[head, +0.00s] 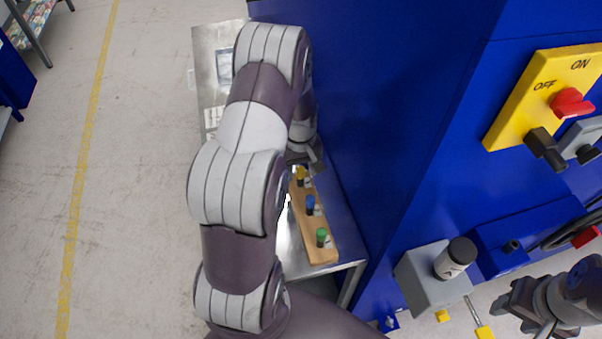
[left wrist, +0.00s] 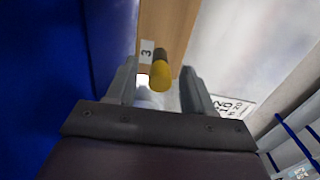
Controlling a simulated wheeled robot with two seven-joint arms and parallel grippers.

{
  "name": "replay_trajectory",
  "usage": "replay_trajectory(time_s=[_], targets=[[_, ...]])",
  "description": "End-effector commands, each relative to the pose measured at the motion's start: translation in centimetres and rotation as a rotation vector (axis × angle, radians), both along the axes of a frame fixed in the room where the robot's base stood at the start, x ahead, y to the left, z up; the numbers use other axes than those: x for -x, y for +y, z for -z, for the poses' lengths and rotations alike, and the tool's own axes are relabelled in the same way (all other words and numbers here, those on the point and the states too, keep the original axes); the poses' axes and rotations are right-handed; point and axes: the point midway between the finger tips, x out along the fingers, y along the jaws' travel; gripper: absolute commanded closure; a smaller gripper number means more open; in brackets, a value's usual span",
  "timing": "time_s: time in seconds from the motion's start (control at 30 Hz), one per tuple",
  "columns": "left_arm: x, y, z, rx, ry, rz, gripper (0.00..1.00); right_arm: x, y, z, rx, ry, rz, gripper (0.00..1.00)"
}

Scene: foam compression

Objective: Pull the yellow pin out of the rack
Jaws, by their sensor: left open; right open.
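The yellow pin (head: 300,174) stands at the far end of the wooden rack (head: 320,252) in the head view. In the left wrist view the yellow pin (left wrist: 160,76) has a yellow end and a dark collar, beside a label marked 3. My left gripper (head: 312,158) is beside the far end of the rack. In the left wrist view my left gripper (left wrist: 158,85) is open, with the pin between its fingers and gaps on both sides. My right gripper (head: 522,306) is open at the lower right, far from the rack.
A blue pin (head: 310,203) and a green pin (head: 321,236) stand nearer in the rack. The metal table (head: 288,235) is narrow, with a tall blue cabinet (head: 400,120) close on its right. A grey box (head: 425,280) projects near my right gripper.

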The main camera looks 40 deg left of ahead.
Motion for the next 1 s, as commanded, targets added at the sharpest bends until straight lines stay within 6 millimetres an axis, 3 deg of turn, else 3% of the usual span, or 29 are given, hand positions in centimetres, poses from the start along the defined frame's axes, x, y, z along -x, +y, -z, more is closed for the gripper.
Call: replay_trajectory(time_s=[0.9,0.97,1.0], targets=[[0.0,0.0,-0.01,0.0,0.0,0.0,0.48,0.0,0.0,-0.46,0.0,0.0,0.0,0.49],[0.0,0.0,-0.01,0.0,0.0,0.0,0.64,0.0,0.0,-0.46,0.0,0.0,0.0,0.49],[0.0,0.0,-0.01,0.0,0.0,0.0,0.77,0.0,0.0,-0.46,0.0,0.0,0.0,0.49]])
